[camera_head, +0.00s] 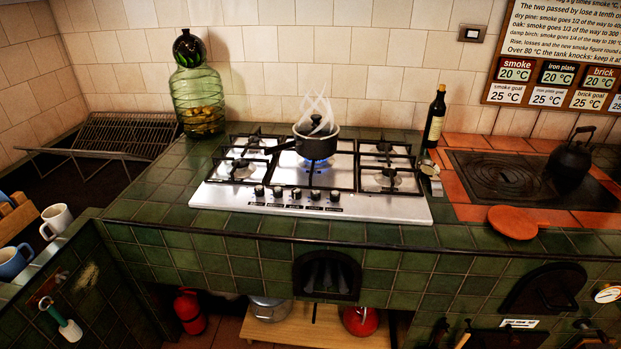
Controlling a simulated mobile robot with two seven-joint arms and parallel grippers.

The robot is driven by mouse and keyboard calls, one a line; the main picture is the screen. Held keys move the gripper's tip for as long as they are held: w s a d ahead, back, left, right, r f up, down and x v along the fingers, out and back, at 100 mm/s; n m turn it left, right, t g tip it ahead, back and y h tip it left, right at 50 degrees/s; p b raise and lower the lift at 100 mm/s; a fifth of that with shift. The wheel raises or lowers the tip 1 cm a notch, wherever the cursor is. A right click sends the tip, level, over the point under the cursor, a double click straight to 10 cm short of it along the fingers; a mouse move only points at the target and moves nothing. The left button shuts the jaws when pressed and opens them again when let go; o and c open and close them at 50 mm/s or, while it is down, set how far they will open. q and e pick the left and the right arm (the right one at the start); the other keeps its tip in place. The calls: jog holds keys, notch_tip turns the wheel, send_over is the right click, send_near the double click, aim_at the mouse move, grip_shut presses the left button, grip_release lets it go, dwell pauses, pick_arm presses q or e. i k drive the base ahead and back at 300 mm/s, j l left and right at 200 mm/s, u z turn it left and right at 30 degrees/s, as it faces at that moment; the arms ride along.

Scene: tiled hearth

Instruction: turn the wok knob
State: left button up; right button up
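A steel gas hob (215,197) is set in the green tiled counter. Several dark knobs stand in a row along its front edge, the middle one (296,194) roughly below the central burner. Small labels lie in front of the knobs, too small to read, so I cannot tell which is the wok knob. A dark pot (317,145) with a handle to the left stands on the central burner. A blue flame (318,164) burns under it and pale steam-like wisps rise above it. The other burners show no flame. Neither of my grippers is in view.
A green glass demijohn (198,100) stands behind the hob on the left. A dark bottle (435,117) stands at its back right. A black kettle (570,155) sits on the dark plate at the right. The counter strip before the knobs is clear.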

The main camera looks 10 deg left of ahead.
aim_at(295, 197)
jog(key=j+z, duration=0.1)
jog(key=z, duration=0.25)
jog(key=j+z, duration=0.15)
jog(key=z, duration=0.2)
jog(key=j+z, duration=0.1)
jog(key=z, duration=0.25)
jog(key=k+j+z, duration=0.1)
jog(key=j+z, duration=0.4)
jog(key=j, duration=0.4)
jog(key=k+j, duration=0.1)
jog(key=j, duration=0.4)
jog(key=k+j+z, duration=0.1)
jog(key=j, duration=0.35)
